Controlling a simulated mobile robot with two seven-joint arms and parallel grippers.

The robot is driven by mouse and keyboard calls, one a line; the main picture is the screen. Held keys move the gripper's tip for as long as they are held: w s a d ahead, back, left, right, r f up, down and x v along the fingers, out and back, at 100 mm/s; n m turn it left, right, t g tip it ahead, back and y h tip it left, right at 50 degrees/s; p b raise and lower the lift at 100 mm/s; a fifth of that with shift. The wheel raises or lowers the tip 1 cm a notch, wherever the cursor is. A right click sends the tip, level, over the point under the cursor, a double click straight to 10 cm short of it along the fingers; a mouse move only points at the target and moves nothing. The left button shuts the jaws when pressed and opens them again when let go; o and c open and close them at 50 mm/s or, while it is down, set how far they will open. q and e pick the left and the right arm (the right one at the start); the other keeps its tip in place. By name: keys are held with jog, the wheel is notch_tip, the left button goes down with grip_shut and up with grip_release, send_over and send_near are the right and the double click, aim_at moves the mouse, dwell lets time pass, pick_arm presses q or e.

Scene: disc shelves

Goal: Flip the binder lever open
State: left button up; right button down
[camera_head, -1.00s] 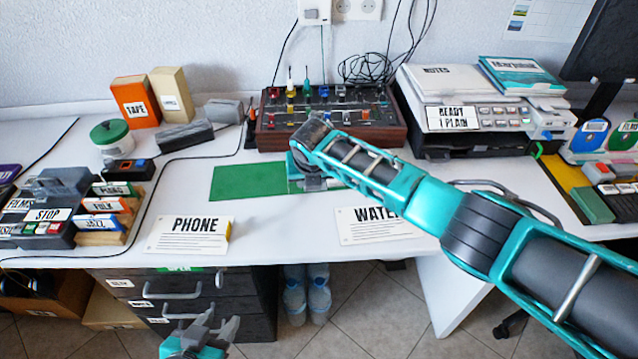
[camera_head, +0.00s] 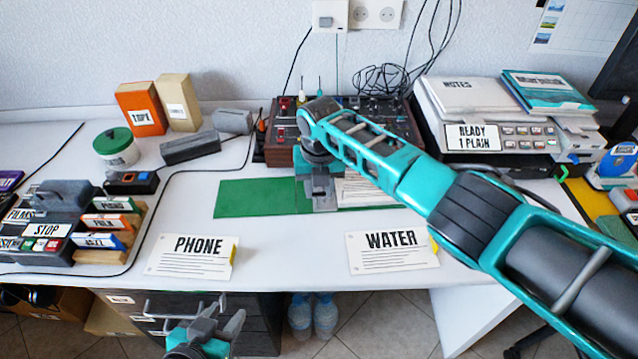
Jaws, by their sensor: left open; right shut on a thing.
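A green binder (camera_head: 252,198) lies open on the white desk, with white sheets (camera_head: 372,190) on its right side. My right gripper (camera_head: 322,200) points down over the middle of the binder, where its grey metal parts show. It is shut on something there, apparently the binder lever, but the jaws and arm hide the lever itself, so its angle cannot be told. My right arm also covers part of the sheets. My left gripper (camera_head: 221,318) is open and empty, low in front of the drawers and away from the binder.
A mixer panel (camera_head: 285,118) is just behind the binder. A printer (camera_head: 490,135) stands at right, a tape rack (camera_head: 105,222) at left. A cable crosses the desk left of the binder.

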jog(key=c, duration=0.8)
grip_release()
jog(key=shift+o, duration=0.2)
notch_tip(320, 180, up, 13)
jog(key=s+p, duration=0.1)
jog(key=p, duration=0.1)
jog(key=shift+s+f, duration=0.15)
jog(key=shift+s, duration=0.1)
jog(key=shift+d, duration=0.1)
